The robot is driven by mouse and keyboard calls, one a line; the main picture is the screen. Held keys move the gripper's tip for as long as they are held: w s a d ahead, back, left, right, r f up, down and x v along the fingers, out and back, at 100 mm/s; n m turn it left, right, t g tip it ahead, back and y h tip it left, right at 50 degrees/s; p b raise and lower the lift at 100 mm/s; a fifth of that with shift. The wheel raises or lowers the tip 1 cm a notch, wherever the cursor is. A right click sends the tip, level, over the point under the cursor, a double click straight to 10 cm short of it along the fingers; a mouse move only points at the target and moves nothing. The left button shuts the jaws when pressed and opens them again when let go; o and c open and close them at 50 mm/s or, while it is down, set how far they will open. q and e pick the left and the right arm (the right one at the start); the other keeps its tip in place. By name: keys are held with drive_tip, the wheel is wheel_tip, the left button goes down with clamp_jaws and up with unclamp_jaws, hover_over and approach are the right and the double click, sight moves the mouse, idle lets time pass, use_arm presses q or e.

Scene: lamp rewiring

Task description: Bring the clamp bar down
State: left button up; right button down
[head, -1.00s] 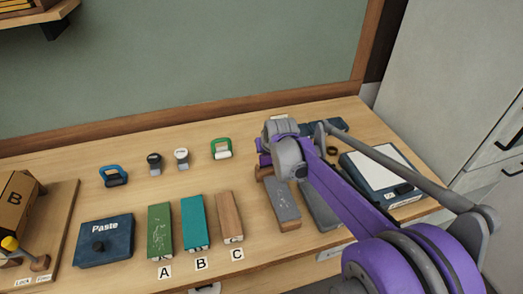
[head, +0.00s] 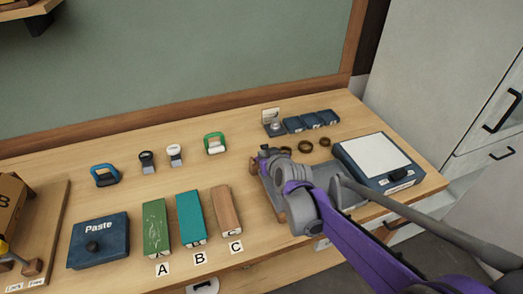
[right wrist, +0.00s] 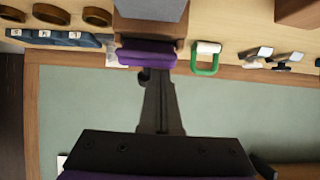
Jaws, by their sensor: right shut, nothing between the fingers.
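My right gripper (head: 266,157) is shut and empty, low at the back end of a grey slab fixture (head: 271,198) on the right part of the bench. In the right wrist view its purple tip (right wrist: 147,54) is close to the fixture's wooden end and grey slab (right wrist: 150,9); I cannot tell whether they touch. No part can be clearly made out as the clamp bar; my arm hides much of the fixture. At the far left, a wooden board (head: 48,215) carries a brown box (head: 11,200) marked B and a yellow handle (head: 3,246). My left gripper is not in view.
A white-topped blue device (head: 378,157) stands right of my arm. Blue blocks (head: 312,121) and dark rings (head: 305,146) lie behind it. Green (head: 156,228), teal (head: 191,218) and wooden (head: 226,210) blocks and a Paste box (head: 98,240) sit left. A green-handled tool (head: 215,143) stands behind.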

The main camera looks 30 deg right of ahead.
sight(266, 179)
drive_tip(key=shift+s+a+f+b, duration=0.25)
drive_tip(key=shift+s+f+b, duration=0.05)
drive_tip(key=shift+s+f, duration=0.6)
drive_tip(key=shift+s+a+f+b, duration=0.2)
drive_tip(key=shift+s+f+b, duration=0.15)
drive_tip(key=shift+f, duration=0.3)
drive_tip(key=shift+s+a+f+b, duration=0.2)
drive_tip(key=shift+s+f, duration=0.1)
drive_tip(key=shift+f, duration=0.4)
drive_tip(key=shift+s, duration=0.1)
drive_tip(key=shift+s+r, duration=0.35)
drive_tip(key=shift+s, duration=0.05)
drive_tip(key=shift+t, duration=0.3)
drive_tip(key=v, duration=0.3)
drive_tip(key=r+p+v, duration=0.1)
drive_tip(key=v, duration=0.2)
drive_tip(key=p+v, duration=0.1)
drive_tip(key=v, duration=0.2)
drive_tip(key=shift+w+r, duration=0.15)
drive_tip(key=shift+r, duration=0.2)
